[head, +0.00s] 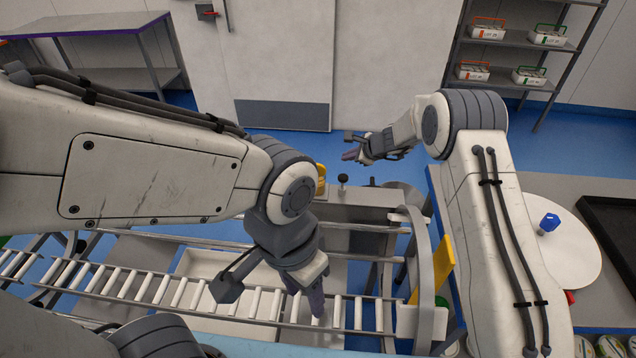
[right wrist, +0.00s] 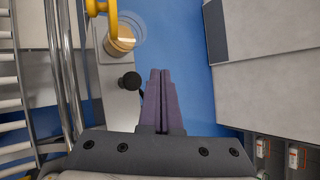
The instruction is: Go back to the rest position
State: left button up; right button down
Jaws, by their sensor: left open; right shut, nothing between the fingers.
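My left gripper (head: 305,292) points down over the roller conveyor in the head view, with purple fingers. It is open, and nothing shows between its fingers. My right gripper (head: 352,155) is farther back, past the conveyor and in front of the door, pointing left. In the right wrist view its two purple fingers (right wrist: 160,100) lie together, shut and empty. Blue floor and a black knob show around them there.
The roller conveyor (head: 155,287) runs across the front. A grey counter at right holds a white round disc (head: 556,250) with a blue object (head: 549,222) and a black tray (head: 612,225). A shelf rack (head: 520,62) holds several tub carriers.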

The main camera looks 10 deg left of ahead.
jog(key=s+d+r+n+g+h, duration=0.1)
jog(key=s+d+r+n+h, duration=0.15)
jog(key=s+d+n, duration=0.65)
jog(key=s+d+r+n+g+h, duration=0.2)
jog(key=s+d+r+n, duration=0.15)
jog(key=s, duration=1.15)
jog(key=s+d+r+n+g+h, duration=0.15)
jog(key=s+d+r+n, duration=0.35)
jog(key=s, duration=0.8)
jog(key=s+a+n+g+b, duration=0.2)
jog(key=s+a+n+b, duration=0.2)
jog(key=s+a+n, duration=0.4)
jog(key=s+a, duration=0.5)
jog(key=a, duration=0.1)
jog(key=shift+s+y, duration=0.2)
jog(key=shift+y, duration=0.2)
